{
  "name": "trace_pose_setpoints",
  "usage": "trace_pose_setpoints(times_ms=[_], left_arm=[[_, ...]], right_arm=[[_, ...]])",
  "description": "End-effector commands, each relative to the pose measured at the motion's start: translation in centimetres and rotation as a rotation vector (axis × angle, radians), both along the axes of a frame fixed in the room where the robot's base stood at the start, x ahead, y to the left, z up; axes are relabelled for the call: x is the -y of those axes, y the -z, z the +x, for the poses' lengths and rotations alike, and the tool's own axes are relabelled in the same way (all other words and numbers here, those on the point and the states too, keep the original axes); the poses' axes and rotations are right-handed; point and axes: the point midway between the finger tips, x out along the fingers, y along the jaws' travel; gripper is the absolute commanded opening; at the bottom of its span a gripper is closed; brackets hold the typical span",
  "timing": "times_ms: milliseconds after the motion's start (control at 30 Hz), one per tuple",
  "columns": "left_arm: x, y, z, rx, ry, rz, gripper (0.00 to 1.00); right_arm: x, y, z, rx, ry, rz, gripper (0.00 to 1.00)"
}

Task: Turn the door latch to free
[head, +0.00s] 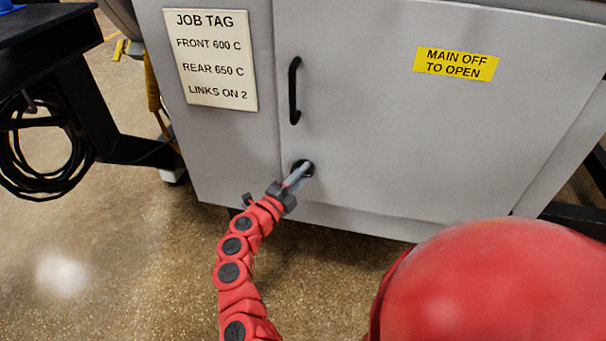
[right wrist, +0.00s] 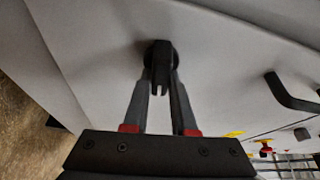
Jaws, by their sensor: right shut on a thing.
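The door latch (head: 311,171) is a small black knob on a round base, low on the left side of the grey cabinet door (head: 380,130). In the right wrist view the latch (right wrist: 161,52) is a dark, narrow block standing out from the panel. My right gripper (head: 300,171) is at the latch, its grey fingers pointing at the door. In the right wrist view its two fingers (right wrist: 159,84) close on the latch from both sides. The fingers partly hide the latch in the head view. My left gripper is not in view.
A black door handle (head: 295,90) stands out above the latch; it also shows in the right wrist view (right wrist: 288,94). A job tag (head: 210,60) and a yellow label (head: 456,64) are on the cabinet. A black table with coiled cable (head: 40,150) stands left. Open floor lies in front.

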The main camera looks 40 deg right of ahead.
Motion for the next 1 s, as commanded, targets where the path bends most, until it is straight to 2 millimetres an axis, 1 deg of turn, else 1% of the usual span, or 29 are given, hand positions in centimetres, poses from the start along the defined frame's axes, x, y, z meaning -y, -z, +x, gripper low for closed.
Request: trace_pose_setpoints(times_ms=[267,300,433,467,767,867,967,1000], left_arm=[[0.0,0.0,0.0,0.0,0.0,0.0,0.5],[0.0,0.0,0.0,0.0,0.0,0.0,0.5],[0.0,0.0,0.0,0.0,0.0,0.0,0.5],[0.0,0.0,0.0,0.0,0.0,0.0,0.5],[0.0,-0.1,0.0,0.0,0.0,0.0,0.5],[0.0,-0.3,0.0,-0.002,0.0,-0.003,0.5],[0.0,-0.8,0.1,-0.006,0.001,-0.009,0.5],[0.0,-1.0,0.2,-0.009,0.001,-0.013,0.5]], right_arm=[[0.1,0.0,-0.1,0.002,0.003,0.002,0.0],[0.1,0.0,-0.1,0.002,0.003,0.002,0.29],[0.1,0.0,-0.1,0.001,0.002,0.001,0.52],[0.1,0.0,-0.1,0.001,0.002,0.001,0.55],[-0.1,0.0,-0.1,0.0,0.0,0.001,0.55],[-0.9,0.0,-0.3,-0.002,-0.001,0.002,0.55],[-2.5,0.0,-0.8,-0.004,-0.001,0.001,0.55],[-3.4,0.1,-1.1,-0.004,-0.003,0.001,0.55]])
